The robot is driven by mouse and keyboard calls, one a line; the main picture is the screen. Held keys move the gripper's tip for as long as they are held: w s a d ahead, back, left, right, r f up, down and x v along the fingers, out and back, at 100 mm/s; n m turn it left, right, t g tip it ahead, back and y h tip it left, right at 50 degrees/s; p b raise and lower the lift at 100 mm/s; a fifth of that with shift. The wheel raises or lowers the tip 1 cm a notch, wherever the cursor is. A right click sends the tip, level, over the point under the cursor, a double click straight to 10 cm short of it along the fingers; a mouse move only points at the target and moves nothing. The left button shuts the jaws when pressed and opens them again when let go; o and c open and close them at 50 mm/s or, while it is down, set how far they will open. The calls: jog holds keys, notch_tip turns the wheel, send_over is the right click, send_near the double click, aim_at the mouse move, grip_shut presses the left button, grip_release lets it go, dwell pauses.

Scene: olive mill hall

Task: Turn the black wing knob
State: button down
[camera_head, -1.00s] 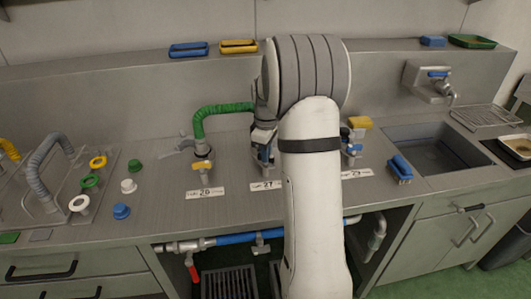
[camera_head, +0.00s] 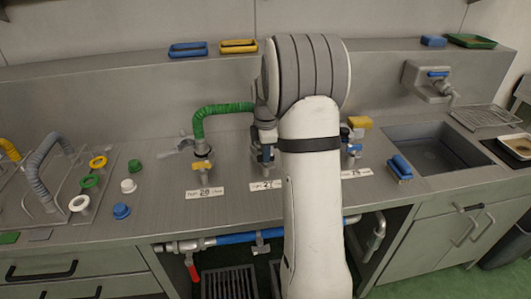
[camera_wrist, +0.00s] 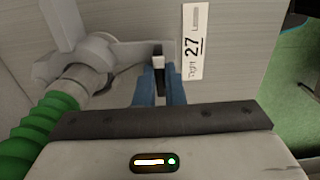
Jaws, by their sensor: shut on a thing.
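The black wing knob (camera_wrist: 158,50) shows in the wrist view as a narrow dark piece with a pale patch, beside the label 27 plate (camera_wrist: 194,42). My gripper (camera_wrist: 160,76) has its two blue fingers closed around the knob, which is partly hidden between them. In the head view my gripper (camera_head: 263,154) is low over the counter behind the label 27 plate (camera_head: 266,185). My arm covers much of this spot, so the knob's angle cannot be told there.
A green ribbed hose (camera_head: 222,108) curves down close to the left of my wrist. A yellow-handled valve (camera_head: 202,166) stands by label 20 (camera_head: 205,193). Colored knobs and rings fill the left counter.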

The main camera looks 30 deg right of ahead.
jog(key=shift+w+r, duration=0.1)
jog(key=shift+r, duration=0.05)
jog(key=c, duration=1.5)
grip_release()
notch_tip(320, 180, up, 8)
jog(key=shift+f, duration=0.2)
